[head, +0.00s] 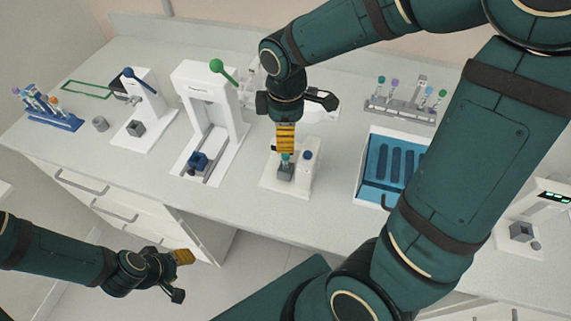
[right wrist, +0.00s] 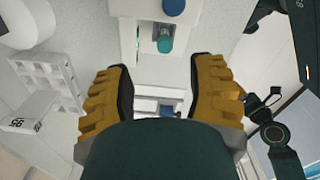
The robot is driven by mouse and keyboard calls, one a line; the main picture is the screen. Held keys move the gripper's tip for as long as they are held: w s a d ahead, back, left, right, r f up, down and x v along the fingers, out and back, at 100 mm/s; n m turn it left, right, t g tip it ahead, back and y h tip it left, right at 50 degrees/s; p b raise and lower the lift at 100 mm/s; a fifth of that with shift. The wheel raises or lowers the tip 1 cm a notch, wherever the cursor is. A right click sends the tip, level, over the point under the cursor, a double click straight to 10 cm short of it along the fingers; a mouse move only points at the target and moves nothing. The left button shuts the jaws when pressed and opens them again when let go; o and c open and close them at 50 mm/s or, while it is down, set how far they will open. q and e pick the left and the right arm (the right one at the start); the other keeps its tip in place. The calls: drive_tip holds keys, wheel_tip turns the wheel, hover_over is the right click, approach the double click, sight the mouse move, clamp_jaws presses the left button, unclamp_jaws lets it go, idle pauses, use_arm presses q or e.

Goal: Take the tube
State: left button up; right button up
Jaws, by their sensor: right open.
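A tube with a teal cap (head: 285,158) stands in a grey holder (head: 286,173) on a small white device (head: 300,187) with a blue knob (head: 308,155). My right gripper (head: 285,150) is above the tube, with its yellow fingers pointing down. In the right wrist view the fingers of my right gripper (right wrist: 164,66) are wide apart and empty. There the teal cap (right wrist: 165,43) lies just beyond the fingertips, between their lines. My left gripper (head: 186,276) hangs low in front of the bench, its fingers apart and empty.
A white press with a green-knobbed lever (head: 217,66) and a blue-knobbed device (head: 150,115) stand left. A blue tube rack (head: 62,122) is at far left. A grey tube rack (head: 400,112) stands at back right.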

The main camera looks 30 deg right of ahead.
sight(286, 157)
wheel_tip(286, 157, down, 3)
drive_tip(key=shift+r, duration=0.1)
drive_tip(key=f, duration=0.1)
drive_tip(key=f+b, duration=0.1)
drive_tip(key=f, duration=0.2)
drive_tip(key=shift+s+a, duration=0.2)
drive_tip(key=shift+s, duration=0.15)
drive_tip(key=shift+w+f+b, duration=0.1)
drive_tip(key=shift+f+b, duration=0.25)
drive_tip(key=shift+f, duration=0.25)
clamp_jaws()
